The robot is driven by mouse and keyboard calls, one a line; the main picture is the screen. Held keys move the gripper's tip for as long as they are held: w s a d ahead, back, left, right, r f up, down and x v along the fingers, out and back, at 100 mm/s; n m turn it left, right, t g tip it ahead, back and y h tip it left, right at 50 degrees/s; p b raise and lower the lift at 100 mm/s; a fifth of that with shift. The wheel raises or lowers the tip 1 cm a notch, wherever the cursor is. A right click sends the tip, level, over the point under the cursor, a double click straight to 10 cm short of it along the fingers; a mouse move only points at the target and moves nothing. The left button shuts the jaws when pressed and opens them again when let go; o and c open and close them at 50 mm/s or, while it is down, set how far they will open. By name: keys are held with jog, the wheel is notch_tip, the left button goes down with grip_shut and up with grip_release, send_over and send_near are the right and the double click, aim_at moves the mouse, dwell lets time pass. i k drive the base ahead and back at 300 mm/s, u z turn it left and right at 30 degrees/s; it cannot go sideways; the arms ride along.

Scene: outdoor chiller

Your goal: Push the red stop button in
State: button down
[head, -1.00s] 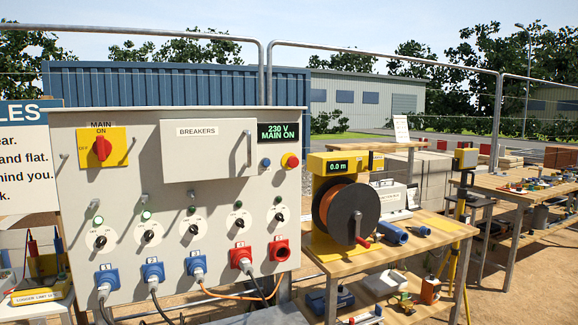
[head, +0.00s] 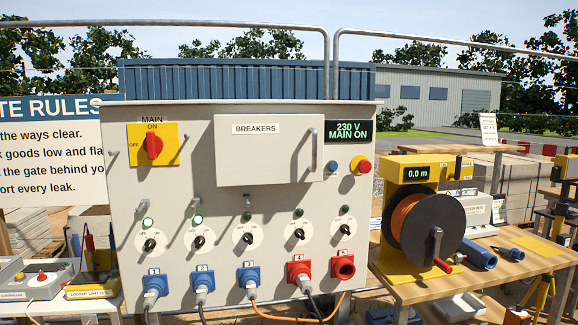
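A red mushroom button with a yellow surround (head: 361,166) sits on the right side of the light grey power panel (head: 215,270), below the display. It stands out from the panel face. A smaller red button (head: 42,276) shows on a grey box labelled as a controller, on the table at the far left. No stop label is readable at either button. My gripper is not in view.
A blue button (head: 332,167) is left of the mushroom button. The breaker cover (head: 268,158) is closed, with a handle at its right edge. The display (head: 349,132) reads 230 V MAIN ON. Plugs and cables hang below. A cable reel (head: 427,228) stands on a wooden table (head: 410,290) at right.

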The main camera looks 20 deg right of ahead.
aim_at(364, 166)
jog(key=z, duration=0.25)
jog(key=i, duration=1.25)
jog(key=z, duration=0.7)
